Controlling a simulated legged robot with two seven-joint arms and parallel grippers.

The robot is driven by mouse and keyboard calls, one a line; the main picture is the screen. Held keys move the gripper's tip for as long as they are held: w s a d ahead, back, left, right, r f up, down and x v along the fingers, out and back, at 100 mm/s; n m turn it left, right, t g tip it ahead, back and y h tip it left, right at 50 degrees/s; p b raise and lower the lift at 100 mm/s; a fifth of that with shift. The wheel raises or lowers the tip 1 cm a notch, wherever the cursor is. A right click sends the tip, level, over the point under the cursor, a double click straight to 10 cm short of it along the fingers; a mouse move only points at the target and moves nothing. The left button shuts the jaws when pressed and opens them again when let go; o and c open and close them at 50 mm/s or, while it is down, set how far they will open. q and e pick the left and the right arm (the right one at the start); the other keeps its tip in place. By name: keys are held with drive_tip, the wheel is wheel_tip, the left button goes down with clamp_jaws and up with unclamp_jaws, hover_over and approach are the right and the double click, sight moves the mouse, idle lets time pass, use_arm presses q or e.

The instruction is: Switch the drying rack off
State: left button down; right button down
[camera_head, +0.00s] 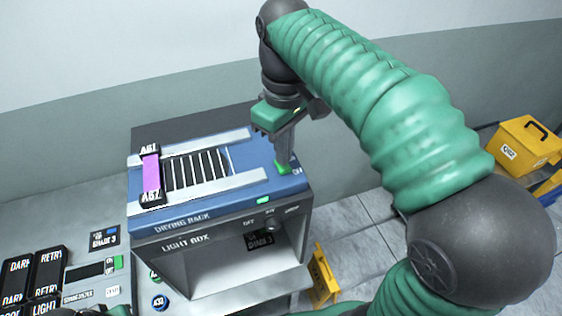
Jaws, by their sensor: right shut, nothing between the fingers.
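The drying rack (215,203) is a blue panel with two pale rails and a dark slotted grille, on top of the light box. A green switch (283,167) sits at its right end beside a partly hidden label that seems to read ON. A green lamp (264,200) shows on the rack's front edge. My right gripper (284,160) is shut and empty, pointing down with its tips at the green switch. I cannot tell whether they touch it, and the fingers hide part of it.
A purple strip (151,174) with black ends lies across the rack's left side. The light box (175,262) below has a knob (271,222) on its front. Black labelled blocks (48,268) stand at lower left.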

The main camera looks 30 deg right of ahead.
drive_tip(key=shift+w+d+f, duration=0.1)
drive_tip(key=shift+f, duration=0.1)
drive_tip(key=shift+f+b, duration=0.85)
drive_tip(key=shift+f, duration=0.15)
idle(0.6)
wheel_tip(320, 180, up, 3)
drive_tip(key=p, duration=0.3)
wheel_tip(320, 180, up, 2)
drive_tip(key=shift+r+p, duration=0.2)
drive_tip(key=shift+p, duration=1)
drive_tip(key=shift+r+p, duration=0.9)
drive_tip(key=shift+p, duration=0.05)
drive_tip(key=shift+f, duration=0.1)
